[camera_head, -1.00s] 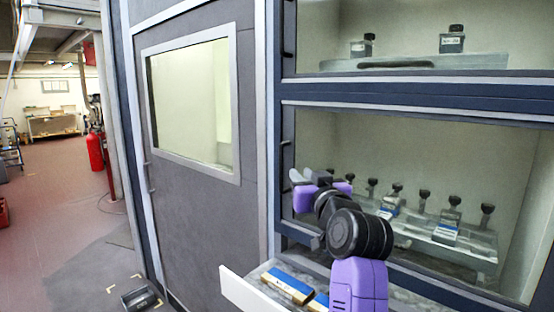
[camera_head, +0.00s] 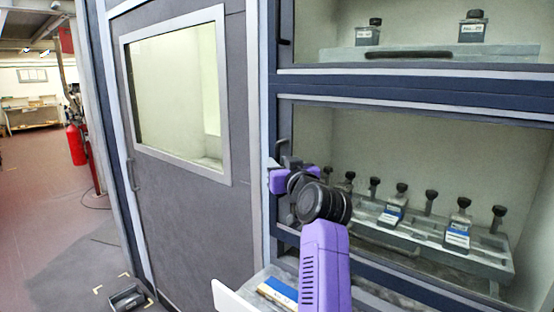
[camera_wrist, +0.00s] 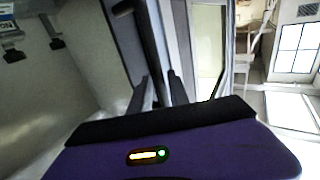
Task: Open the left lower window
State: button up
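The lower window (camera_head: 400,135) fills the right side of the head view, below a blue crossbar. Its pane looks clear, with a dark upright handle (camera_head: 283,150) at its left edge. My gripper (camera_head: 276,163) is at that left edge, by the lower part of the handle. In the wrist view my gripper's two fingers (camera_wrist: 161,92) stand apart, with a dark upright bar (camera_wrist: 157,55) between or just beyond them. I cannot tell whether they touch it. Part of the handle is hidden behind the gripper.
Behind the lower window, a grey tray (camera_head: 470,257) holds several dark-capped bottles. An upper window shows another tray (camera_head: 500,53) with two bottles. A grey door (camera_head: 190,210) with a window stands left. Open floor (camera_head: 60,230) lies further left.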

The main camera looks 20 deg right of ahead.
jog(key=shift+w, duration=0.8)
grip_shut()
dwell(1.0)
